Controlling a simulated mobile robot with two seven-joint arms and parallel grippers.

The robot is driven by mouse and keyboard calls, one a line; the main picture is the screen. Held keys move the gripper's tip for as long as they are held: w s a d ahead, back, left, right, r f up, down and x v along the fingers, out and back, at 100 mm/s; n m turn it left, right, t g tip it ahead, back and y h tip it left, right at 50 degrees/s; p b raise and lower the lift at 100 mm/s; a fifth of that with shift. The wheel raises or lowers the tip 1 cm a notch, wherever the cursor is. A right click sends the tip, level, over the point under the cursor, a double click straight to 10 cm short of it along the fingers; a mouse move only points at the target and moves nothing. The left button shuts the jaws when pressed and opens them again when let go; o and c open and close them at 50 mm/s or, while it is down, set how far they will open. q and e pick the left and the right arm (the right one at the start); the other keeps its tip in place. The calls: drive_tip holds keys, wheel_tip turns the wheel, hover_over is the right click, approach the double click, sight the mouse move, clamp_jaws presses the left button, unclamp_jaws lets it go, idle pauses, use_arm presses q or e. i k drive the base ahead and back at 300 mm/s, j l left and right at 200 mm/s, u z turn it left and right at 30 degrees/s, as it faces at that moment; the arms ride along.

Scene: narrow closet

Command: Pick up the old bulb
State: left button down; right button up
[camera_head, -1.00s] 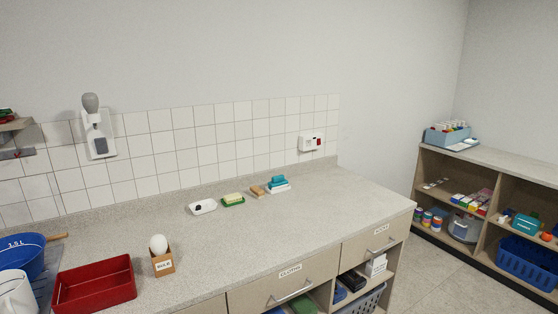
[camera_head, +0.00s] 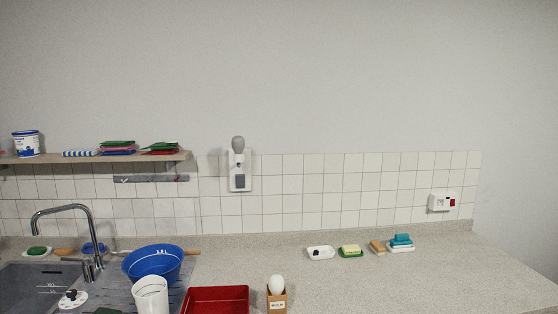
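A grey bulb (camera_head: 238,144) sits upright on top of a white wall fixture (camera_head: 240,172) that is fixed to the tiled wall. A white bulb (camera_head: 277,285) stands in a small brown labelled box (camera_head: 277,301) on the counter, at the bottom of the view. The grey, darkened bulb looks like the old one. Neither of my grippers shows in the view.
A red tray (camera_head: 216,299) lies left of the box. A blue bowl (camera_head: 153,263), a white jug (camera_head: 150,296) and a sink with a tap (camera_head: 66,210) are further left. A shelf (camera_head: 95,158) juts out left of the fixture.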

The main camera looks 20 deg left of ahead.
sight(238, 142)
drive_tip(key=i+j, duration=0.2)
drive_tip(key=i, duration=0.2)
drive_tip(key=i+j, duration=0.15)
drive_tip(key=i, duration=0.2)
drive_tip(key=i+u, duration=0.1)
drive_tip(key=u, duration=0.35)
drive_tip(key=i+u, duration=0.15)
drive_tip(key=u, duration=0.25)
drive_tip(key=i+u, duration=0.1)
drive_tip(key=u, duration=0.35)
